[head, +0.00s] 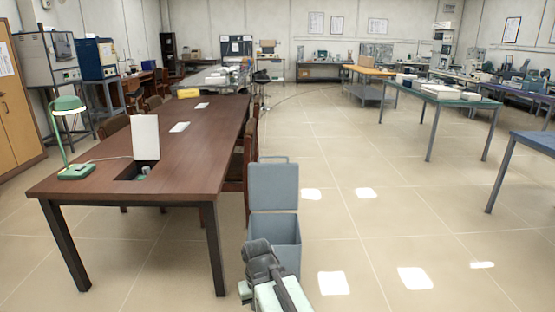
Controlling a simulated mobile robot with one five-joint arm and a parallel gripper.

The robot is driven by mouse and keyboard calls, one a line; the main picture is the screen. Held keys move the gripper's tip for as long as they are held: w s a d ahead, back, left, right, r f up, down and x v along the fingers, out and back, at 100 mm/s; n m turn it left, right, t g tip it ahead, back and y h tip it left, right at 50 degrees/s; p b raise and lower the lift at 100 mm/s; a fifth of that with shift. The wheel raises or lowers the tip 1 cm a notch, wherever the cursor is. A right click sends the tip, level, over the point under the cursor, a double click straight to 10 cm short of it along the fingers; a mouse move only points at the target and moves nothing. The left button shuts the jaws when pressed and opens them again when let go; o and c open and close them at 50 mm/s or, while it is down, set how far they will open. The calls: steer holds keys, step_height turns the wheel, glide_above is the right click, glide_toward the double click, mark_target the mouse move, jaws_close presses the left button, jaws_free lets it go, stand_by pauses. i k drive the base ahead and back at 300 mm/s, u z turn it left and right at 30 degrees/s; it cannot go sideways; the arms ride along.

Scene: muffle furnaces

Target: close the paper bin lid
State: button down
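The paper bin (287,232) is a blue-grey box standing on the floor beside the right end of the brown table. Its lid (273,187) is open and stands upright at the back of the bin, with a thin rim or handle at its top. My gripper (257,247) is dark grey and shows at the bottom centre, in front of the bin's lower left part. In the picture it overlaps the bin; I cannot tell if it touches it. The fingers are too small and hidden to show whether they are open.
The brown table (190,150) stands close left of the bin, with a green lamp (68,135) and an upright white panel (145,137) on it. A chair (238,168) is behind the bin. Open floor (370,235) lies to the right, before a green table (440,97).

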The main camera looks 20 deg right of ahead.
mark_target(272, 186)
steer(key=u, duration=0.25)
steer(key=i, duration=0.55)
steer(key=u, duration=0.55)
steer(key=i, duration=1.4)
steer(key=z, duration=0.7)
